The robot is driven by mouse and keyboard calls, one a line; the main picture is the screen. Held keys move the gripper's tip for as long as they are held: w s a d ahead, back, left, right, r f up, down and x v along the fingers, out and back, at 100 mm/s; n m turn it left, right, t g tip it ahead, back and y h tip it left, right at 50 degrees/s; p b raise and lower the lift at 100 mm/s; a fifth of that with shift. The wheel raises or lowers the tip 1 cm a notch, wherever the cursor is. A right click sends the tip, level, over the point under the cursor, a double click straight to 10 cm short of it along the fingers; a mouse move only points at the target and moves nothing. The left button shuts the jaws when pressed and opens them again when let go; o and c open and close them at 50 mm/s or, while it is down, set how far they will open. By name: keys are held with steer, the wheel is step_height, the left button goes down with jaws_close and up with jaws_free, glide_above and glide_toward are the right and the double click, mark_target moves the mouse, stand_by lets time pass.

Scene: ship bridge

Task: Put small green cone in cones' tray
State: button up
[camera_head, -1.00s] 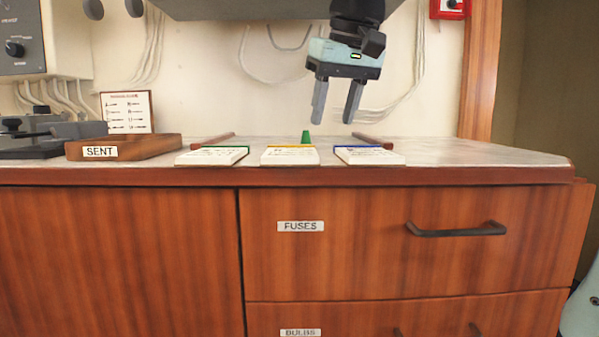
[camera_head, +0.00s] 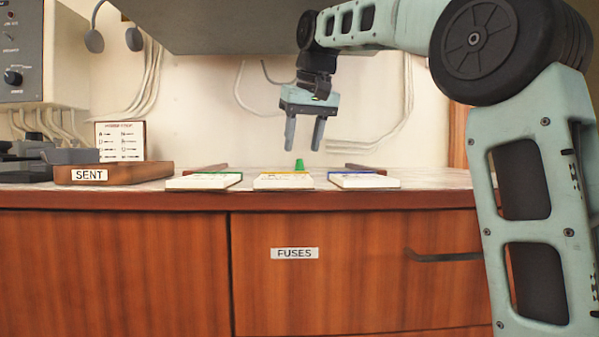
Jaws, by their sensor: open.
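A small green cone (camera_head: 299,165) stands upright on the counter, behind the middle one of three message pads; its base is hidden by the pad. My gripper (camera_head: 304,147) is open and empty, pointing down, above and about in line with the cone. The fingers look apart from the cone, though how far in depth I cannot tell. No tray marked for cones can be made out; a wooden tray labelled SENT (camera_head: 115,173) stands at the left of the counter.
White pads with green (camera_head: 204,181), yellow (camera_head: 284,181) and blue (camera_head: 363,181) edges lie along the front of the counter. A code card (camera_head: 120,141) leans at the back left. A grey cabinet overhangs above. Drawers marked FUSES (camera_head: 294,253) are below.

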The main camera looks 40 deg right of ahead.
mark_target(300, 160)
steer(key=b+x, duration=0.3)
steer(key=x, duration=0.2)
jaws_close()
steer(key=shift+r, duration=0.15)
